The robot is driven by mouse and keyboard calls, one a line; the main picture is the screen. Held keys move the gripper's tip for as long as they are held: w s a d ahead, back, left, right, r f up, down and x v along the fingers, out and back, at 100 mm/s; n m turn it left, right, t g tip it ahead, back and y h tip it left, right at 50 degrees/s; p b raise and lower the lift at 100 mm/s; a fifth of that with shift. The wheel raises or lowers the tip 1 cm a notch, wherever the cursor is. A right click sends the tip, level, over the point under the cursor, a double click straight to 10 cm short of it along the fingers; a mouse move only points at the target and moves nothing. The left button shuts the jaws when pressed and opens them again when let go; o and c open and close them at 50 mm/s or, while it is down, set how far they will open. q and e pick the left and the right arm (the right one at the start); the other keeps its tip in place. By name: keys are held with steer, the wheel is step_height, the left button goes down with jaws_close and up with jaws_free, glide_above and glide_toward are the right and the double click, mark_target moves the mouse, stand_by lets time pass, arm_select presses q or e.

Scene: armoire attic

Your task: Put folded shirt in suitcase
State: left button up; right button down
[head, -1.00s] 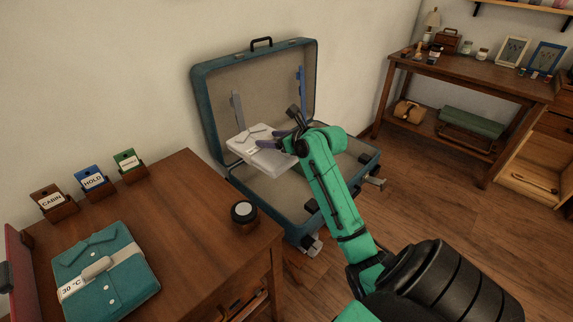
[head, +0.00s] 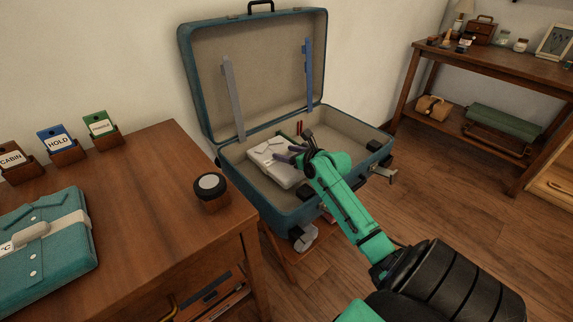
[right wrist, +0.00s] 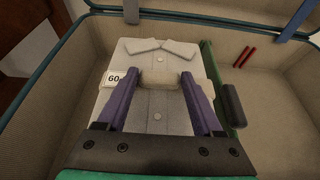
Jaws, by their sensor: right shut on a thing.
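A white folded shirt (head: 273,165) with a band and a "60" tag is inside the open teal suitcase (head: 233,164), in the left part of its base. In the right wrist view the shirt (right wrist: 158,110) lies flat, collar away from me. My right gripper (head: 291,154) is shut on the raised grip on the shirt's band; its purple fingers (right wrist: 158,88) stand either side of that grip. Whether the shirt touches the suitcase floor I cannot tell. A teal folded shirt (head: 45,245) lies on the wooden table at left. My left gripper is not in view.
A wooden table (head: 150,180) holds CABIN, HOLD and green card holders (head: 100,125) and a round dark jar (head: 211,190). The suitcase's right side is mostly clear, with small red sticks (right wrist: 242,57) at the back. A shelf table (head: 490,65) stands far right.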

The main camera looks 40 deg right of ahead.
step_height(320, 180, down, 3)
steer(key=shift+r+b, duration=0.1)
steer(key=shift+b, duration=0.35)
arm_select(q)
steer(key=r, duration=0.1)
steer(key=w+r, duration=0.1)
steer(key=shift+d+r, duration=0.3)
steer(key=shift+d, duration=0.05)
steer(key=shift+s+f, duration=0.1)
arm_select(e)
steer(key=shift+f+p, duration=0.35)
steer(key=shift+f, duration=0.25)
steer(key=shift+c, duration=0.2)
jaws_free()
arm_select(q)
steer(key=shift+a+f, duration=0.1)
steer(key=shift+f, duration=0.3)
arm_select(e)
steer(key=shift+r, duration=0.1)
